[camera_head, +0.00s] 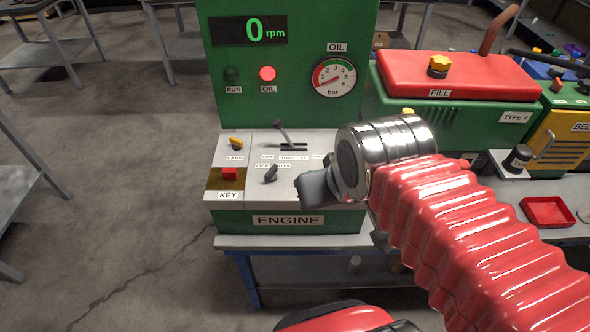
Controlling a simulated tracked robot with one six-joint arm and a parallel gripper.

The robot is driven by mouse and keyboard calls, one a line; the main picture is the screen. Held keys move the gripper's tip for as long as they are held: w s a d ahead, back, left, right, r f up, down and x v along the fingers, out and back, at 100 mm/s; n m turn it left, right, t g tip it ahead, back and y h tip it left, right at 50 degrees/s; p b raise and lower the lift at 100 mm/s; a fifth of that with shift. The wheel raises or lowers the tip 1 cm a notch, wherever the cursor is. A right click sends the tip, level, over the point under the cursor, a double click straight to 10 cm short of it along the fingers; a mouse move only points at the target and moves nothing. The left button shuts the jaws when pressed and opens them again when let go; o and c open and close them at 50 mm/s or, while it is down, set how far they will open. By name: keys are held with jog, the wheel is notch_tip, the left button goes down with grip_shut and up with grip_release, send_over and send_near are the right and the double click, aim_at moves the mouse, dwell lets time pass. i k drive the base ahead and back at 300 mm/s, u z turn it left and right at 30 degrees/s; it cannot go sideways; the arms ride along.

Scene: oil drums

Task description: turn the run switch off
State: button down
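The run switch (271,174) is a small black knob on the pale top panel of the engine console, below the OFF and RUN labels. Its upper end leans to the right, towards the RUN label. My gripper (308,191) is dark grey and hangs over the panel just right of the switch, with a visible gap between them. Its fingers look like one block from here, so I cannot tell whether they are open or shut. No held object shows.
The throttle lever (282,133) stands behind the switch. The yellow lamp switch (236,143) and red key (229,174) are to its left. The upright green panel (290,75) reads 0 rpm; its red OIL light (267,73) is lit and the RUN light (232,74) is dark.

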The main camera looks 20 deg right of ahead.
aim_at(270, 176)
jog(key=u, duration=0.75)
jog(key=i, duration=0.4)
jog(key=u, duration=0.45)
